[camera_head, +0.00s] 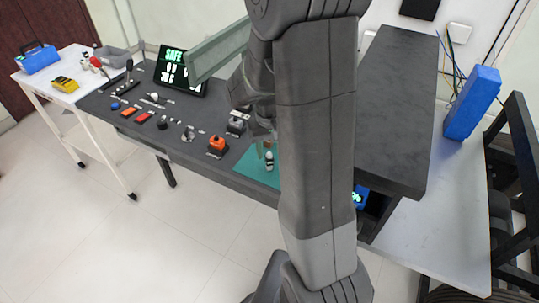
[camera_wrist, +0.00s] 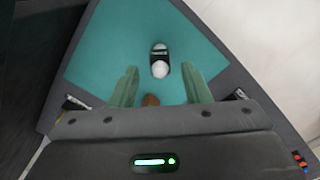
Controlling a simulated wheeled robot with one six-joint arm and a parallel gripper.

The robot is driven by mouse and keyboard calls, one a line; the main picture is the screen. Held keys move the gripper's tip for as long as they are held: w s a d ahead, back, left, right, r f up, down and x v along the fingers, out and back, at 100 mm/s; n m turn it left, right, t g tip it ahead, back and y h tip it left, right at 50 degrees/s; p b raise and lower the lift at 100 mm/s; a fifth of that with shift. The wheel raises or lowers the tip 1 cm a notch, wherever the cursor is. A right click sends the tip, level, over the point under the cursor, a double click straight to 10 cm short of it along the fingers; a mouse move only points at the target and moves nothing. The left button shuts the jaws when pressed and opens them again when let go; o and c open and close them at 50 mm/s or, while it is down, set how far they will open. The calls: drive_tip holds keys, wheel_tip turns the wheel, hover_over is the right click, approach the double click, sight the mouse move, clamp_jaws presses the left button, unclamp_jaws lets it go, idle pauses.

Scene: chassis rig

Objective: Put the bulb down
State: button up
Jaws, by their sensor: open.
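A small white bulb (camera_wrist: 160,69) with a dark section is on the teal mat (camera_wrist: 110,40) in the wrist view. It also shows on the mat in the head view, just below my gripper (camera_head: 262,138), where it appears upright. My gripper (camera_wrist: 160,76) is open, with its two green fingers apart to the left and right of the bulb. No finger visibly touches it. A brown, rounded object (camera_wrist: 151,100) shows between the fingers, nearer the palm and partly hidden. My arm hides part of the mat in the head view.
An orange switch (camera_head: 217,145) and several other controls sit on the dark bench left of the mat. A screen reading SAFE (camera_head: 172,65) stands behind them. A raised dark block (camera_head: 395,110) rises right of my arm. A white cart (camera_head: 65,95) stands far left.

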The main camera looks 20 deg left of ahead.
sight(270, 157)
wheel_tip(270, 157, up, 9)
drive_tip(key=shift+f, duration=0.2)
drive_tip(key=shift+f, duration=0.1)
